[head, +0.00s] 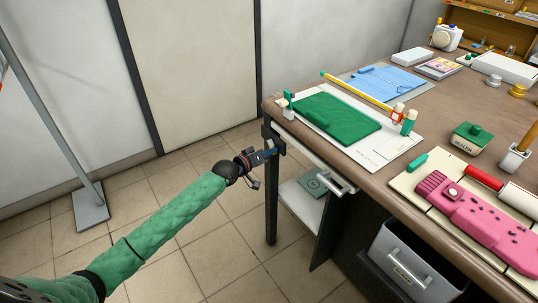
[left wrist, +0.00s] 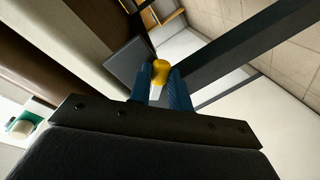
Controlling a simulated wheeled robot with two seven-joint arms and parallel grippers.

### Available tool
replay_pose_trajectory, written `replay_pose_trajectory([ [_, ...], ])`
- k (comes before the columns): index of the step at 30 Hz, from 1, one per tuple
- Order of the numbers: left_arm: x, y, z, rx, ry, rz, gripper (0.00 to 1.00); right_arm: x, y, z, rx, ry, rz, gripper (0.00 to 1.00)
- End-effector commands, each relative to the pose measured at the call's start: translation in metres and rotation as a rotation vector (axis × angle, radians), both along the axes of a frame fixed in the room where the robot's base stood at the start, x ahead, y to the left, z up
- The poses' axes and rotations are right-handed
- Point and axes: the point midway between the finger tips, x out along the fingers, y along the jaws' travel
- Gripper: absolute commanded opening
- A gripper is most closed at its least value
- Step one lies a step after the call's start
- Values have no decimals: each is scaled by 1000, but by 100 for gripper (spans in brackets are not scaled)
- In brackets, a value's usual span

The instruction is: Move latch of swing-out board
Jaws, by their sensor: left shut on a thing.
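My left gripper (head: 272,153) reaches the near left corner of the workbench, by the dark bracket at the top of its leg. In the left wrist view, its blue fingers (left wrist: 161,84) are shut on a yellow knob (left wrist: 158,66), which I take to be the latch. The knob sits between the fingertips, beside a dark plate (left wrist: 128,64). In the head view the gripper hides the knob. I cannot tell clearly which panel is the swing-out board. My right gripper is not in view.
The workbench (head: 352,178) carries a green folded piece (head: 340,117), a blue sheet (head: 385,82) and a pink bagged item (head: 480,220). A metal handle (head: 335,183) and a grey bin (head: 405,262) are below its edge.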

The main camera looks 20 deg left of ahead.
Motion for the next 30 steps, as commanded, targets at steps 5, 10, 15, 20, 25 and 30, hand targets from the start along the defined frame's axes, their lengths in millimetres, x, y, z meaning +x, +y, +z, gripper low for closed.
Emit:
replay_pose_trajectory([
  [5, 2, 4, -8, 131, -98, 0, 0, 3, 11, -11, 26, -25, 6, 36],
  [10, 4, 6, -10, 239, -184, -1, 0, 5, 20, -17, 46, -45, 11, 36],
  [15, 7, 9, -12, 325, -250, 0, 0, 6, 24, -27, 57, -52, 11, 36],
  [20, 8, 11, -12, 380, -294, 0, 0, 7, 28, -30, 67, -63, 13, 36],
  [25, 9, 12, -13, 414, -319, 0, 0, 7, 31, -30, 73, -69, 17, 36],
  [30, 9, 12, -13, 426, -329, 0, 0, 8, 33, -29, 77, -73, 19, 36],
])
